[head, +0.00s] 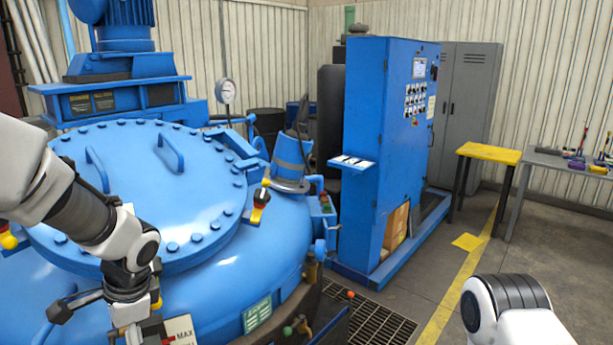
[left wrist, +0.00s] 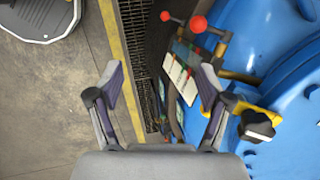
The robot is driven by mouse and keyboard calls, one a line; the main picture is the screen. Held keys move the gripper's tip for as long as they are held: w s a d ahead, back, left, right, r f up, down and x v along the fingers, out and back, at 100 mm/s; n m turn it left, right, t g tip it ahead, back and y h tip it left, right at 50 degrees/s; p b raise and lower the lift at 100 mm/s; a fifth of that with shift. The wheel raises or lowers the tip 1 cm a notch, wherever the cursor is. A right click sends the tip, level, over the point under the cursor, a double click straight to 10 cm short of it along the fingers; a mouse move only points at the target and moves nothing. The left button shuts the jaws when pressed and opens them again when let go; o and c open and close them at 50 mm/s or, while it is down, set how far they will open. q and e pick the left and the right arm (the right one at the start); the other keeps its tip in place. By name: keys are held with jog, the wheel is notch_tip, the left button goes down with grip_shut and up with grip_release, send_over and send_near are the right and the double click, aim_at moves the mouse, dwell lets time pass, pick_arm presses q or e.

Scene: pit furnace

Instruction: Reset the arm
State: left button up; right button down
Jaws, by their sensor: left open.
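My left arm (head: 95,215) reaches in from the left, over the front of the blue furnace vessel (head: 285,235). Its gripper hangs low at the bottom edge of the head view, partly cut off. In the left wrist view the left gripper (left wrist: 160,76) is open, with its two fingers spread wide and nothing between them. Part of my right arm (head: 508,308) shows at the lower right; its gripper is out of view.
Red-knobbed levers (left wrist: 198,24) and white label plates (left wrist: 180,78) are near the left gripper. A blue control cabinet (head: 372,150), yellow-topped table (head: 489,153) and floor grating (head: 375,322) stand right of the vessel.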

pick_arm(q)
jog(key=s+d+f+n+g+h+b, duration=0.15)
jog(key=s+f+b, duration=0.25)
jog(key=s+f, duration=0.9)
jog(key=s+d+f+n+g+h+b, duration=0.1)
jog(key=s+d+f+n+g+b, duration=0.15)
jog(key=s+f, duration=1)
jog(key=s+d+f+n+g+h+b, duration=0.15)
jog(key=s+f+b, duration=0.35)
jog(key=f, duration=1.4)
jog(key=w+n+t+p, duration=0.1)
jog(key=w+n+t, duration=0.3)
jog(key=w+t, duration=0.1)
jog(key=shift+a+f+y, duration=0.1)
jog(key=shift+a+y, duration=0.05)
jog(key=shift+y, duration=0.15)
pick_arm(e)
notch_tip(320, 180, down, 11)
jog(key=s, duration=0.1)
jog(key=shift+r, duration=0.15)
